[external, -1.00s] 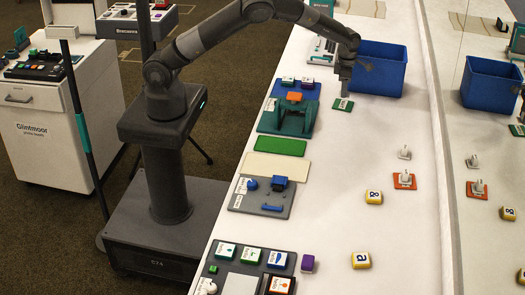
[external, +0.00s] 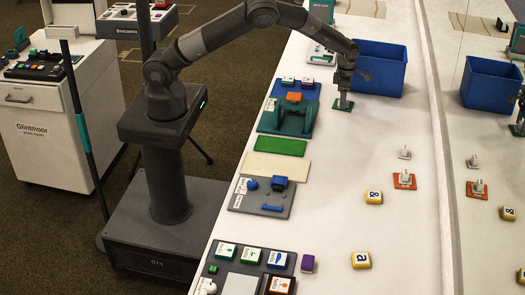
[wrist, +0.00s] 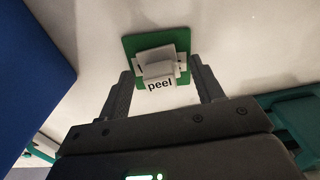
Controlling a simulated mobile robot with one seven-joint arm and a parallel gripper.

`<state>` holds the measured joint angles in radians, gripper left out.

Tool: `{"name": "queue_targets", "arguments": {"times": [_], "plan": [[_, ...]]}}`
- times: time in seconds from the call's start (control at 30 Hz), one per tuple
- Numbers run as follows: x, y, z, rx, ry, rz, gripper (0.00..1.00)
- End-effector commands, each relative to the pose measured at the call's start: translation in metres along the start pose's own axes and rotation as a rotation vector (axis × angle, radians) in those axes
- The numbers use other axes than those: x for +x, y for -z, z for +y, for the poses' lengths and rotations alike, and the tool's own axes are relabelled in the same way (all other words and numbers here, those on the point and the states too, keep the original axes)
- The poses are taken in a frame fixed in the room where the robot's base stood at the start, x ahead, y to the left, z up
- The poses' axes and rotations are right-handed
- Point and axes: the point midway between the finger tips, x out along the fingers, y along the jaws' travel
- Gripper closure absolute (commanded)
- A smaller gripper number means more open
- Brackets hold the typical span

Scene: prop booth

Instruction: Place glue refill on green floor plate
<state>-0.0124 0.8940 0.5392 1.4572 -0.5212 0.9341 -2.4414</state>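A small square green piece with a raised white tab reading "peel" (wrist: 158,70) lies flat on the white counter; I take it for the glue refill, though no label names it so. My gripper (external: 343,103) is low over it, pointing down. In the wrist view my gripper (wrist: 161,80) is open, with one finger on each side of the white tab and gaps showing. In the external view the green piece (external: 343,107) is partly hidden by the fingers. A flat green rectangle (external: 280,146), likely the green floor plate, lies bare at the counter's left edge.
A blue bin (external: 380,70) stands close behind my gripper. An orange piece with a white top (external: 405,181) and yellow blocks (external: 373,197) lie right. The counter's middle is clear.

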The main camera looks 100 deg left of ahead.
Motion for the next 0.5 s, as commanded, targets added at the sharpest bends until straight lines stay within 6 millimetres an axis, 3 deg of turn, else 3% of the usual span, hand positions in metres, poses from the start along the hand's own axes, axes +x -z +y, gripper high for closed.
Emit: {"name": "queue_targets", "arguments": {"times": [0.27, 0.37, 0.5], "plan": [[-0.003, 0.0, 0.0, 0.0, 0.0, -0.001, 0.39], [-0.012, -0.001, 0.0, 0.001, 0.0, -0.001, 0.39], [-0.039, -0.001, 0.0, 0.0, 0.0, -0.003, 0.39]]}}
